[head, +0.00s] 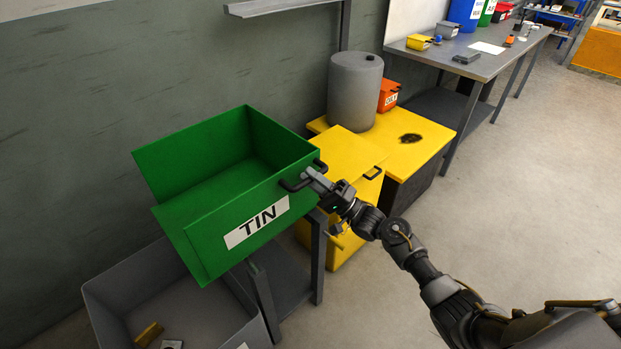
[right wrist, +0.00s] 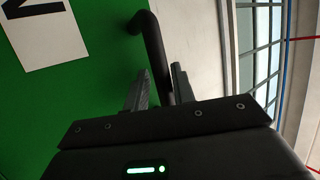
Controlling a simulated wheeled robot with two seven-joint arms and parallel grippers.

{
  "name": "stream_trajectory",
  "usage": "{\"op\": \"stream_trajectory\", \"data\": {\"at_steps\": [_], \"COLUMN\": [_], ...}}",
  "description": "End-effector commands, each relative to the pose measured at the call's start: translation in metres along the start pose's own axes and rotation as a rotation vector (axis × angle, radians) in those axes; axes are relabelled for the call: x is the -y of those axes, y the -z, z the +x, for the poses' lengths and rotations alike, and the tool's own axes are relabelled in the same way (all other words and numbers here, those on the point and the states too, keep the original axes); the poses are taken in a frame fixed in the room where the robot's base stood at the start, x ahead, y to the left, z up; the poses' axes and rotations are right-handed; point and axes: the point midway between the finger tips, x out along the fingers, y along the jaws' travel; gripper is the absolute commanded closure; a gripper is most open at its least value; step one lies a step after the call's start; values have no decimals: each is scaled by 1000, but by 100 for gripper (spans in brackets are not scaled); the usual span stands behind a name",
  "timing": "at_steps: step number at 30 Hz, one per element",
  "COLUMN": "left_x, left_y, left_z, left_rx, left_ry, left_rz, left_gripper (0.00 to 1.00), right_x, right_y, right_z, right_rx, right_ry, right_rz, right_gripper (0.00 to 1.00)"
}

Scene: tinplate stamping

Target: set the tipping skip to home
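The tipping skip is a green open box (head: 195,245) with a white TIN label, on a grey stand (head: 318,265). It looks tilted, its left end lower, above a grey bin. A black bar handle (head: 293,186) is on its right end. My right gripper (head: 316,180) is at this handle. In the right wrist view the handle (right wrist: 152,45) runs between the two fingers (right wrist: 160,88), which look closed on it. The green wall (right wrist: 90,80) fills the left of that view. My left gripper is not in view.
The grey bin (head: 100,297) below the skip holds a brass-coloured piece (head: 149,334) and other scraps. Yellow cabinets (head: 345,155) stand behind the stand, with a grey drum (head: 354,90) and an orange bin (head: 389,95). A workbench (head: 480,60) stands farther back. The floor at right is clear.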

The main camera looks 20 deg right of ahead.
Motion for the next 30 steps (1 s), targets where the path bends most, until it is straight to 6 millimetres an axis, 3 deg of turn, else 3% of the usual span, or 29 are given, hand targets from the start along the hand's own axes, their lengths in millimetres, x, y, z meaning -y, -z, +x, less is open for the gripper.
{"op": "stream_trajectory", "data": {"at_steps": [10, 21, 30], "left_x": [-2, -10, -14], "left_y": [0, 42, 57], "left_z": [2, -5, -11], "left_rx": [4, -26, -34], "left_ry": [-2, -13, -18], "left_rz": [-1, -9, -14], "left_gripper": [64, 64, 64], "right_x": [-1, -2, -1], "right_y": [-1, 0, 0], "right_z": [-8, -78, -107], "right_rx": [3, 2, 1], "right_ry": [1, -1, 1], "right_rz": [0, 1, 1], "right_gripper": [75, 75, 75]}}
